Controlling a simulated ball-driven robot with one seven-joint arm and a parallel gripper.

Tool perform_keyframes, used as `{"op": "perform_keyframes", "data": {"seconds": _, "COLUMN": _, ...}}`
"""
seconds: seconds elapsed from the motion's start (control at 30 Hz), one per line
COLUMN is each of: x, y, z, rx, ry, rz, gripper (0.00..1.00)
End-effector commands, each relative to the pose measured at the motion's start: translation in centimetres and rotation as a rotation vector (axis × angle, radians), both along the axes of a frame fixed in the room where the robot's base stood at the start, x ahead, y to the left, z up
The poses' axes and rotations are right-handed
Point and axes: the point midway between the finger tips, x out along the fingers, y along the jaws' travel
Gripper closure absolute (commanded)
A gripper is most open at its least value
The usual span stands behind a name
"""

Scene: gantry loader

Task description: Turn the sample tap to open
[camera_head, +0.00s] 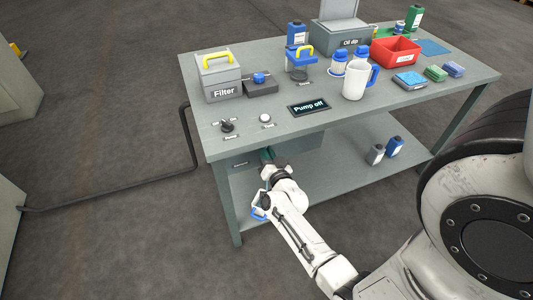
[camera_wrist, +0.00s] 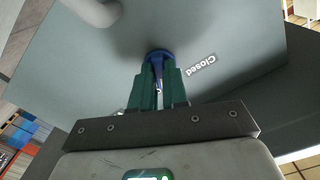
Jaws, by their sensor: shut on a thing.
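The sample tap (camera_wrist: 158,54) shows in the wrist view as a blue part on a grey panel. My gripper (camera_wrist: 159,75) has its green fingers shut on the tap, one on each side. A small shiny piece shows between the fingers. In the head view my gripper (camera_head: 267,155) is at the grey box under the bench's front edge, and the tap is hidden there. How far the tap is turned cannot be told.
The bench (camera_head: 300,135) stands above my gripper, with a "Pump off" display (camera_head: 310,107), a black knob (camera_head: 227,126) and a Filter box (camera_head: 220,80) on top. A white jug (camera_head: 357,80) and red bin (camera_head: 396,51) stand farther right. Two bottles (camera_head: 393,147) stand on the lower shelf.

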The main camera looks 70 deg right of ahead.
Motion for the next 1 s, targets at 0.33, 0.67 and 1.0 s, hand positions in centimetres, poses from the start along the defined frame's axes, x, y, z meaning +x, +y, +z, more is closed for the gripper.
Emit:
{"op": "perform_keyframes", "data": {"seconds": 0.33, "x": 0.0, "y": 0.04, "z": -0.03, "rx": 0.092, "ry": -0.106, "rz": 0.0, "gripper": 1.0}}
{"op": "perform_keyframes", "data": {"seconds": 0.67, "x": -0.03, "y": 0.03, "z": -0.04, "rx": 0.109, "ry": -0.126, "rz": 0.0, "gripper": 1.0}}
{"op": "perform_keyframes", "data": {"seconds": 1.0, "x": -0.03, "y": 0.03, "z": -0.04, "rx": 0.109, "ry": -0.125, "rz": 0.0, "gripper": 0.76}}
